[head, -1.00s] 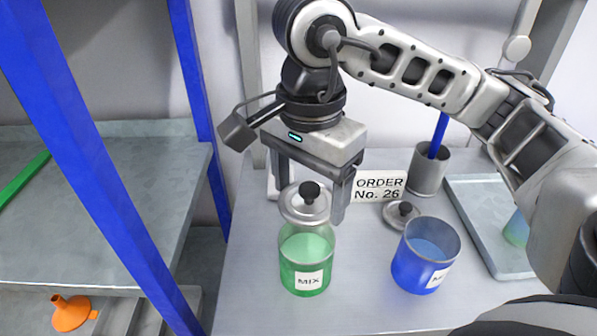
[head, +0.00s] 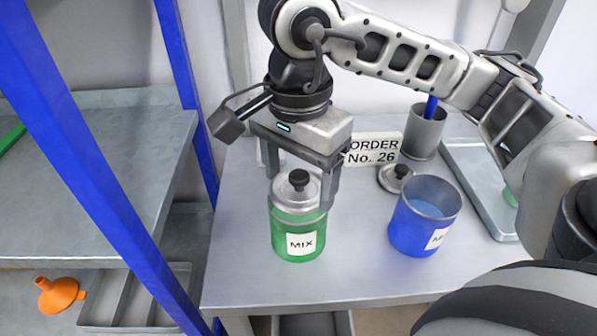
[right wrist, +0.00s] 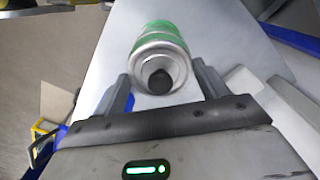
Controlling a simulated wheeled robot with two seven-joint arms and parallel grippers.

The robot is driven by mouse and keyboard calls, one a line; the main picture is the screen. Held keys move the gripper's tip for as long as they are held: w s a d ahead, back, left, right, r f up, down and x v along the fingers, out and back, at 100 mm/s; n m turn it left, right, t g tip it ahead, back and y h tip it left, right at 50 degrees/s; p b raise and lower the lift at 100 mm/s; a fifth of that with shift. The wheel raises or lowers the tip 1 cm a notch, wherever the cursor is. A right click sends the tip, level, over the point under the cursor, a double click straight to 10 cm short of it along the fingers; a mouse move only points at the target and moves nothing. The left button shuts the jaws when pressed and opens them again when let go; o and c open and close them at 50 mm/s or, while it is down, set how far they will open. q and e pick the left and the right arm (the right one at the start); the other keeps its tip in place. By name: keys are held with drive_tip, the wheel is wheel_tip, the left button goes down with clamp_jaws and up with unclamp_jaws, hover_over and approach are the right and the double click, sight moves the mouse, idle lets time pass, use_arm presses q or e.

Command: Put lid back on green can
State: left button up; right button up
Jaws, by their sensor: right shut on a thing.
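The green can (head: 281,237), with a MIX label, stands upright on the table. Its silver lid (head: 312,190) with a black knob sits over its mouth, apparently level. My right gripper (head: 301,189) points down, with its fingers on both sides of the lid, shut on it. In the right wrist view the lid (right wrist: 145,58) and knob lie between the two fingers (right wrist: 161,75), with the green can (right wrist: 160,28) beyond. Whether the rim is fully seated is hard to tell. My left gripper is not in view.
An open blue can (head: 416,233) stands to the right, with a second lid (head: 396,179) behind it. An ORDER No. 26 sign (head: 373,149), a grey cup (head: 423,134) and a tray (head: 482,185) stand farther back. A blue post (head: 90,170) rises at left.

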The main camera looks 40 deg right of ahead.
drive_tip(key=shift+a+b, duration=0.1)
drive_tip(key=shift+b, duration=0.5)
idle(1.1)
drive_tip(key=shift+f+b, duration=0.2)
drive_tip(key=shift+b, duration=0.55)
idle(0.9)
idle(0.4)
drive_tip(key=o, duration=1)
drive_tip(key=shift+o, duration=0.4)
drive_tip(key=shift+r+p, duration=1.3)
drive_tip(key=shift+r, duration=0.45)
drive_tip(key=shift+r+p, duration=1.5)
drive_tip(key=shift+r, duration=0.3)
drive_tip(key=shift+c, duration=0.3)
